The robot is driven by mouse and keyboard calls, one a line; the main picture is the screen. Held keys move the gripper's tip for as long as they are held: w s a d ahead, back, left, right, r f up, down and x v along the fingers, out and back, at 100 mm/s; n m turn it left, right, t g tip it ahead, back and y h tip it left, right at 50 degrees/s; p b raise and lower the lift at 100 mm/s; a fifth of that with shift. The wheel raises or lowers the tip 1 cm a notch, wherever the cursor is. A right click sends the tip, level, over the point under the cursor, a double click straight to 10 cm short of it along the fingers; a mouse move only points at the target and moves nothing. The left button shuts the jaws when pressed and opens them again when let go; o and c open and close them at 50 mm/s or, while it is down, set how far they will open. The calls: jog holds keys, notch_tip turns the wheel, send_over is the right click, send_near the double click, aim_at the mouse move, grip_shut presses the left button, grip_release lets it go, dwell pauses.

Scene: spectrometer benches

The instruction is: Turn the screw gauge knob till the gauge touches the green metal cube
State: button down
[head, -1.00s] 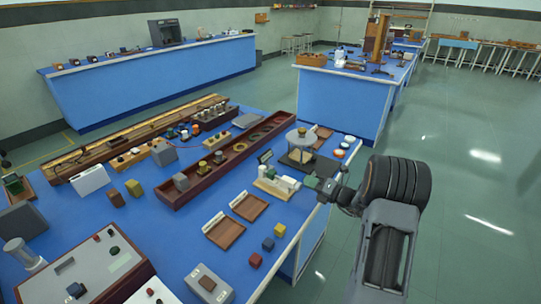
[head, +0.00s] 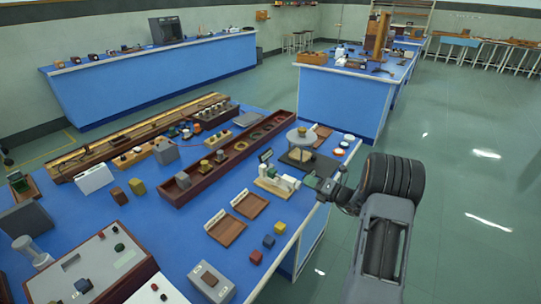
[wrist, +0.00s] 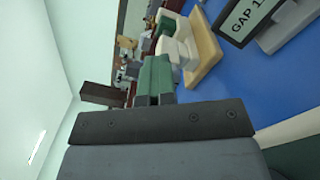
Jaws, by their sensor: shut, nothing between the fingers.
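The screw gauge (head: 272,184) is a pale body on a light wooden base near the right edge of the blue bench. It also shows in the wrist view (wrist: 172,48), with its wooden base (wrist: 207,48) beside it. My gripper (head: 311,181) is at the gauge's right end, level with it. In the wrist view my gripper (wrist: 155,72) shows shut, its green-grey fingers pointing at the gauge and covering part of it. I cannot tell whether they touch the knob.
A small display (head: 265,156) stands behind the gauge; in the wrist view its screen (wrist: 250,18) reads "GAP 1", the rest cut off. A round-topped stand (head: 304,137) is close behind. Wooden trays (head: 227,229) and small cubes (head: 268,241) lie in front. Floor to the right is clear.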

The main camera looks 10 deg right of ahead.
jog(key=shift+w+a+f, duration=0.1)
jog(key=shift+a+f, duration=0.15)
jog(key=shift+f, duration=0.2)
jog(key=shift+w+d+r+p, duration=0.15)
jog(key=shift+d+r+p, duration=0.1)
jog(key=shift+r+p, duration=0.1)
jog(key=shift+d, duration=0.15)
jog(key=shift+d+f+p, duration=0.3)
jog(key=v, duration=0.3)
jog(key=shift+s+d+r+p, duration=0.1)
jog(key=shift+s+r+p, duration=0.15)
jog(key=shift+p, duration=0.15)
jog(key=shift+s+d+f, duration=0.1)
jog(key=shift+s+d, duration=0.3)
jog(key=shift+d, duration=0.1)
